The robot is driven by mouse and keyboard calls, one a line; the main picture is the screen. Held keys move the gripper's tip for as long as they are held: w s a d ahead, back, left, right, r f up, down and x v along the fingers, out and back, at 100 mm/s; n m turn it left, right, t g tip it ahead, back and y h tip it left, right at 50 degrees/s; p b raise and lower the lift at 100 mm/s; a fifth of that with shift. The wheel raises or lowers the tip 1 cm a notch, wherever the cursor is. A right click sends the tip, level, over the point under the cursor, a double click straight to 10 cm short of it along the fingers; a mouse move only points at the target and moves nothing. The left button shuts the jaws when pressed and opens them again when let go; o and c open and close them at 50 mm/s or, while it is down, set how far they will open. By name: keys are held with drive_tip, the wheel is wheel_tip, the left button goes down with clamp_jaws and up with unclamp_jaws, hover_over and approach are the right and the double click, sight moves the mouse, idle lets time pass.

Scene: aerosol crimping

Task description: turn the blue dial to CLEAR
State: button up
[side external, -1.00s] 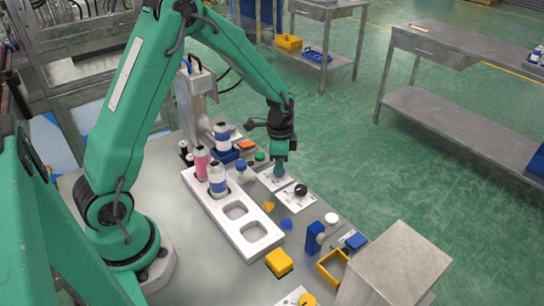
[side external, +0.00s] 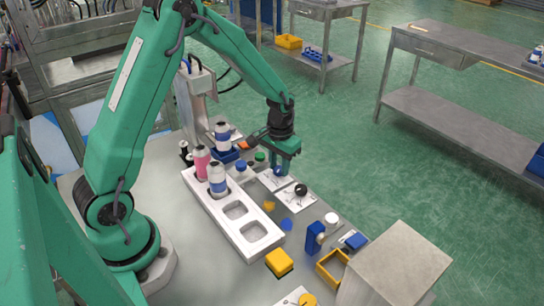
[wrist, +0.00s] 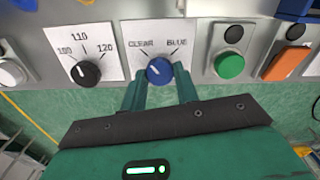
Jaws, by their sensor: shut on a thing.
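The blue dial (wrist: 159,71) sits on a white plate (wrist: 135,28) lettered CLEAR at the left and BLUE at the right. My gripper (wrist: 160,80) has one finger on each side of the dial and is shut on it. A small pale mark shows on the dial's face, but I cannot tell exactly which word it points to. In the side view my gripper (side external: 281,157) is over the panel, with the dial (side external: 277,171) just below it and partly hidden.
In the wrist view a black dial (wrist: 86,73) marked 100, 110, 120 is at the left. A green button (wrist: 229,65) and an orange switch (wrist: 286,62) are at the right. The side view shows a white tray (side external: 225,226) with bottles left of the panel.

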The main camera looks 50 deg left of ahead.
sight(279, 169)
drive_tip(key=shift+r+n, duration=0.1)
drive_tip(key=shift+n, duration=0.7)
drive_tip(key=o, duration=1)
wheel_tip(279, 169, up, 7)
drive_tip(key=shift+r, duration=0.4)
